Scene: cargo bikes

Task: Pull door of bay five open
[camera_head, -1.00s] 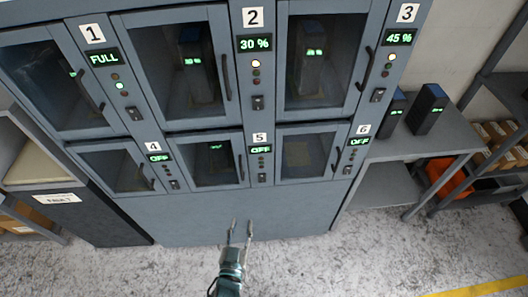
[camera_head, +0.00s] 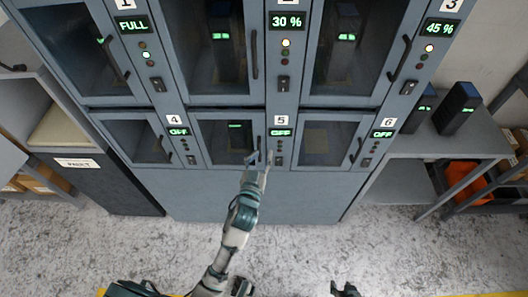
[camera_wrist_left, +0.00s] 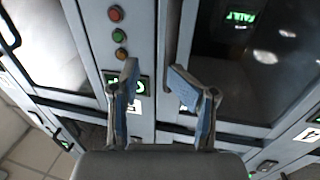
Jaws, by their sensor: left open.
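The door of bay five (camera_head: 224,140) is the lower middle glazed door, left of the "5" label, and looks shut. Its dark upright handle (camera_head: 258,138) is on the right edge. My left gripper (camera_head: 263,158) is open at the handle's lower end; contact cannot be told. In the left wrist view, the open fingers (camera_wrist_left: 158,84) straddle the strip beside the door, with the OFF display (camera_wrist_left: 139,92) behind them. The dark handle (camera_wrist_left: 171,32) runs down toward the right finger, which partly covers it. My right gripper (camera_head: 345,289) is at the bottom edge, mostly cut off.
The doors of bays four (camera_head: 137,138) and six (camera_head: 328,138) flank it. Below is a plain grey cabinet panel (camera_head: 250,195). A bench (camera_head: 455,138) with two dark battery packs stands right, and a dark cabinet (camera_head: 95,185) left. The floor in front is clear.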

